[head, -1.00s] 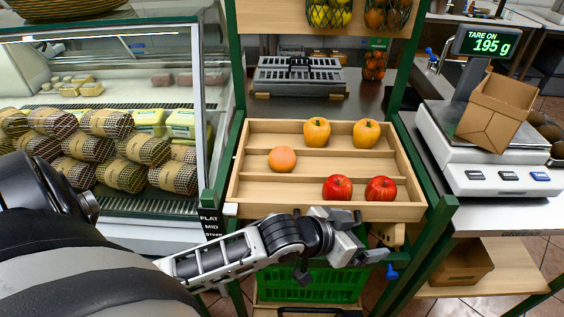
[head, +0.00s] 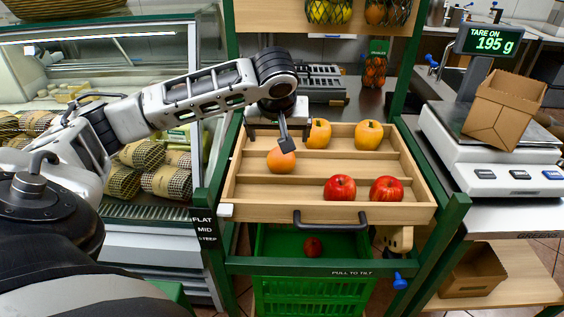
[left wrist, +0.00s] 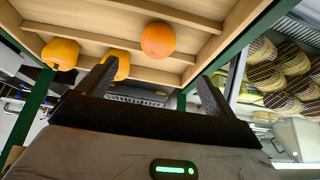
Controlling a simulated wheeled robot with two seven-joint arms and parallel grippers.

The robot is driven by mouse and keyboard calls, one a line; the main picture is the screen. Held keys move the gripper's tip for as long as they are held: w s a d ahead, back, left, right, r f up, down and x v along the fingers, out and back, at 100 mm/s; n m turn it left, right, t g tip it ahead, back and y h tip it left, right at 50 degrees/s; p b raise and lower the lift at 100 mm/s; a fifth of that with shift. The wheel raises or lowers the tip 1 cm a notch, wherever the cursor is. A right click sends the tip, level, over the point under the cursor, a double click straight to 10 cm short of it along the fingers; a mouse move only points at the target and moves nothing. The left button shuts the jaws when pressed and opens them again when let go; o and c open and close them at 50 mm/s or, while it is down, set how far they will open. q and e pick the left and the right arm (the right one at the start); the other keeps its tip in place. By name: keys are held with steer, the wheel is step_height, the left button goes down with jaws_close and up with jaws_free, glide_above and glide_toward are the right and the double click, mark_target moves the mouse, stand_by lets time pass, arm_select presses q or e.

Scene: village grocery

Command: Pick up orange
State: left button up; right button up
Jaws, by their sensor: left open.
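The orange (head: 281,163) lies alone in the middle row of the slatted wooden tray (head: 300,211), toward its left side. My left gripper (head: 268,136) is open and empty, pointing down over the back left of the tray. One finger comes down just above and behind the orange in the head view and overlaps its upper edge; I cannot tell whether they touch. In the left wrist view, the orange (left wrist: 158,40) shows beyond the open fingers (left wrist: 155,88), roughly centred between them and apart from them. My right gripper is out of view.
Two yellow-orange peppers (head: 368,135) sit in the tray's back row, one close to my left gripper. Two red apples (head: 340,187) sit in the front row. A green crate (head: 312,290) is below, and a scale (head: 490,165) with a carton stands right. A glass counter is left.

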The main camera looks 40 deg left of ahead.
mark_target(281, 153)
arm_select(q)
steer(key=x, duration=0.9)
steer(key=shift+w+f, duration=0.1)
steer(key=shift+f, duration=0.1)
steer(key=shift+w+b+x, duration=0.15)
steer(key=shift+b+x, duration=0.05)
steer(key=shift+x, duration=1.2)
steer(key=shift+w+b+x, duration=0.1)
steer(key=shift+b+x, duration=0.05)
steer(key=shift+x, duration=1.25)
steer(key=shift+a+r, duration=0.2)
steer(key=shift+r, duration=0.05)
steer(key=c, duration=1.2)
